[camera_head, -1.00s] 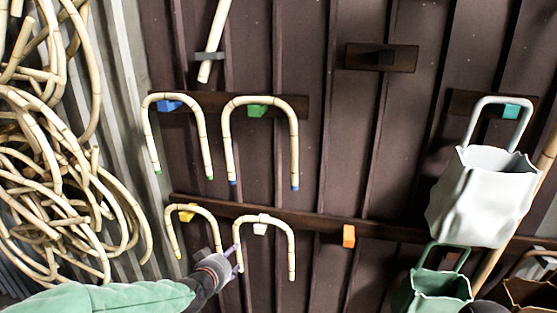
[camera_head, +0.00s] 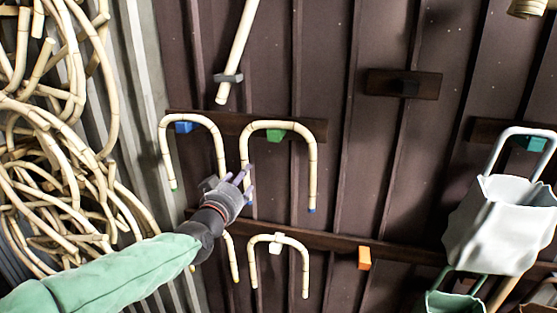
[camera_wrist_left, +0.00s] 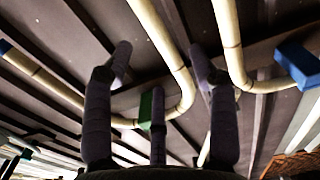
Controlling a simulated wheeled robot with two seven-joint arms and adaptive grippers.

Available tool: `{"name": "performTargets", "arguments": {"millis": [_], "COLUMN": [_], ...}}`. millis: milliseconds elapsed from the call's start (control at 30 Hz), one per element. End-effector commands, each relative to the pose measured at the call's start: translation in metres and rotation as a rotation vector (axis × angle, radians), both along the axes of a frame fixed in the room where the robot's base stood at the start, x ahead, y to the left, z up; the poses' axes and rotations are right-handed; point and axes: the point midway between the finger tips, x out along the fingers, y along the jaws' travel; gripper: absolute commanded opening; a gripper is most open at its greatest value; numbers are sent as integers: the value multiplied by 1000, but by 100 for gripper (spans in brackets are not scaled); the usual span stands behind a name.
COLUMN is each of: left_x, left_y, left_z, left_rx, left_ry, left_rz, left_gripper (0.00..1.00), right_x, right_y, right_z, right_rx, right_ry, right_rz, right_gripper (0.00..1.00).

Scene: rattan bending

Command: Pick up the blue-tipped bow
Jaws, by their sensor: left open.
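The blue-tipped bow (camera_head: 312,165) hangs upside-down-U shaped over the green peg (camera_head: 276,136) on the wall. Its right tip shows blue. My left gripper (camera_head: 242,176) is open in front of the lower part of its left leg and partly hides it. In the left wrist view, the bow (camera_wrist_left: 158,30) runs between and beyond the spread fingers of my left gripper (camera_wrist_left: 160,52). The green peg (camera_wrist_left: 150,108) shows there too. I cannot tell whether the fingers touch the bow. My right gripper is not in view.
A green-tipped bow (camera_head: 164,150) hangs close by on a blue peg (camera_head: 183,127). Shorter bows hang below, one on a white peg (camera_head: 276,247). An orange peg (camera_head: 364,258) is empty. Rattan coils (camera_head: 60,180) fill the left; a white container (camera_head: 497,225) hangs right.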

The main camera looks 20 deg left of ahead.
Motion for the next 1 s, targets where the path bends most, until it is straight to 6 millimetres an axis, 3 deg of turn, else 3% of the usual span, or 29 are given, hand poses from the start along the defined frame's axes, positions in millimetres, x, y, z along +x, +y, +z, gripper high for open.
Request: {"name": "performTargets", "arguments": {"millis": [267, 600, 933, 1000], "left_x": [17, 55, 60, 60], "left_y": [1, 3, 3, 3], "left_z": [-2, -5, -5, -5], "left_rx": [1, 0, -1, 0], "left_ry": [2, 1, 0, 0], "left_rz": [0, 0, -1, -1], "left_gripper": [58, 58, 58, 41], "right_x": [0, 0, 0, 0], "right_y": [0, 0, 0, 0], "right_z": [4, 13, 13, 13], "right_rx": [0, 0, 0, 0], "right_ry": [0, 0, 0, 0], "right_rz": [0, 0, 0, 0], "right_gripper": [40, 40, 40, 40]}}
